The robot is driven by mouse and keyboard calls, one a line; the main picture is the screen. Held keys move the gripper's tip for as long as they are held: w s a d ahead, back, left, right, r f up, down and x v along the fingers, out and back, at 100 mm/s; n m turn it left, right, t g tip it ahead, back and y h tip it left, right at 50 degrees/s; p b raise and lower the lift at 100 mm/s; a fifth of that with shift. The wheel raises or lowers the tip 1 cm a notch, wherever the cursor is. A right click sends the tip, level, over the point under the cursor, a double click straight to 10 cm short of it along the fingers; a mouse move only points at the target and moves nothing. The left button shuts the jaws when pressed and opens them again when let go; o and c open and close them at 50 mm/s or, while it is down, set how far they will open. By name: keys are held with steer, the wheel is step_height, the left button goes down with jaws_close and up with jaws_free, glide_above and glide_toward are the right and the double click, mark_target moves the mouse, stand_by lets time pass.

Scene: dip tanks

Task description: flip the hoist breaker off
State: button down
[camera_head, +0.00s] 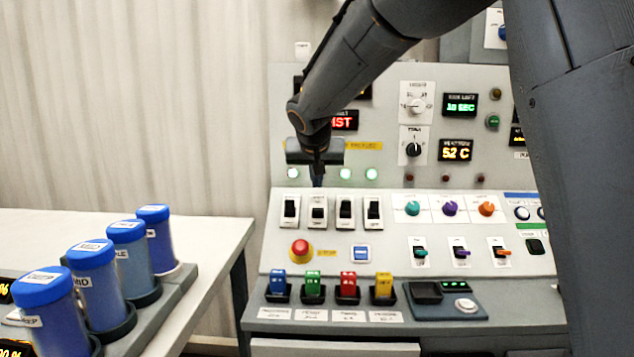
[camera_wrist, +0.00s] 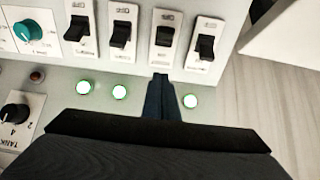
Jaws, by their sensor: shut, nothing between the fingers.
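A row of several breakers stands on the console, each a black lever on a white plate; their small labels are not legible, so I cannot tell which is the hoist breaker. In the head view they are the first breaker (camera_head: 290,210), second breaker (camera_head: 317,213), third breaker (camera_head: 345,211) and last breaker (camera_head: 373,212). My gripper (camera_head: 317,184) is shut and empty, just above the second breaker. In the wrist view my gripper (camera_wrist: 160,78) points at that breaker (camera_wrist: 164,36), close to its plate edge; contact cannot be told.
Lit green lamps (camera_head: 345,173) sit above the breakers; the lamp spot above the second is hidden by my gripper. A red emergency button (camera_head: 300,249) and blue button (camera_head: 361,252) lie below. Coloured knobs (camera_head: 450,208) are to the right. Blue canisters (camera_head: 128,250) stand on the left table.

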steer(key=s+b, duration=0.1)
steer(key=s, duration=0.7)
steer(key=shift+s+a+r, duration=0.25)
steer(key=shift+s+a, duration=0.15)
steer(key=s+d+f+n+g+y, duration=0.1)
steer(key=s+d+f+g, duration=0.15)
steer(key=s+f, duration=0.7)
steer(key=s+d+f+n+g, duration=0.15)
steer(key=s+f+g, duration=0.25)
steer(key=s, duration=1)
steer(key=s+d+f+n+g+y, duration=0.1)
steer(key=s+d+f+g, duration=0.2)
steer(key=s+f, duration=0.55)
steer(key=s+d+r+m+h+p, duration=0.1)
steer(key=d+r+p, duration=0.6)
steer(key=p, duration=0.7)
step_height(320, 180, up, 2)
steer(key=shift+s+d+r+m, duration=0.2)
steer(key=shift+s+d+m, duration=0.15)
steer(key=shift+s+m, duration=0.4)
